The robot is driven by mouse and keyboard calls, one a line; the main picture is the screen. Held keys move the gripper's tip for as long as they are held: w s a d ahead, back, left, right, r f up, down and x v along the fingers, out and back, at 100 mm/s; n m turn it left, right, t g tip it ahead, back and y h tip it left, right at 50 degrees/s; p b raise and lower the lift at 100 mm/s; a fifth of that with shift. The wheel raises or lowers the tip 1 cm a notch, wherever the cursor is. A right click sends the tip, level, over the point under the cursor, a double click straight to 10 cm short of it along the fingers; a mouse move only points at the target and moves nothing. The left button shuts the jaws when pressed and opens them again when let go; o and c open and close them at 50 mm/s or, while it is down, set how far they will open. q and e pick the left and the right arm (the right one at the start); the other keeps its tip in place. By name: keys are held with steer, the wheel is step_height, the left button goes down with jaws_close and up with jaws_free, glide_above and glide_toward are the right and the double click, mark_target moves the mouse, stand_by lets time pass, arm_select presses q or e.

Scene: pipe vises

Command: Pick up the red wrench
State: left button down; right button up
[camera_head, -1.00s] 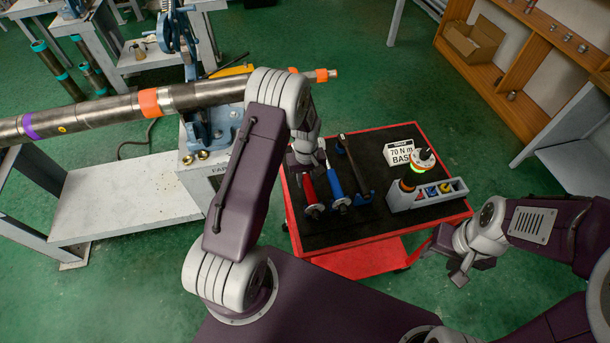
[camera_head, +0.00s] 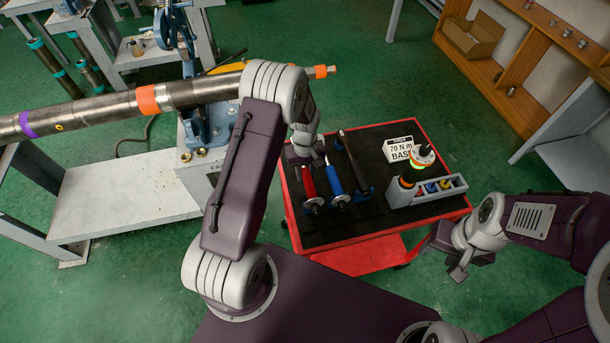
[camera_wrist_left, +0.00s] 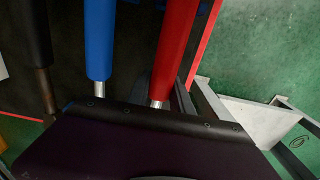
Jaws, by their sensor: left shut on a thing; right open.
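The red wrench (camera_head: 307,182) lies at the left side of the black-topped red cart, beside a blue-handled tool (camera_head: 332,180) and a black-handled tool (camera_head: 353,165). In the left wrist view its red handle (camera_wrist_left: 176,45) runs down to a silver shaft between my gripper's dark fingers. My left gripper (camera_head: 301,158) is shut on the red wrench, at its far end in the head view; the grip is partly hidden by my wrist. I cannot tell whether the wrench is clear of the cart top. My right gripper (camera_head: 460,268) is open and empty, right of the cart.
The blue handle (camera_wrist_left: 99,40) runs close beside the red one. A long pipe (camera_head: 100,108) in a blue vise (camera_head: 208,125) lies left of my left arm. Green floor is free right of the cart.

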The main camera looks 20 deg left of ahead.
mark_target(308, 171)
arm_select(q)
steer(key=r, duration=0.1)
steer(key=d+r, duration=0.1)
steer(key=r, duration=0.1)
steer(key=shift+b, duration=0.3)
steer(key=d+r, duration=0.2)
steer(key=d, duration=0.1)
steer(key=d+r, duration=0.2)
steer(key=d, duration=0.2)
steer(key=s+d+r+b, duration=0.1)
steer(key=d+r, duration=0.1)
steer(key=d, duration=0.1)
steer(key=shift+d+r, duration=0.2)
steer(key=shift+d, duration=0.15)
steer(key=shift+s, duration=0.15)
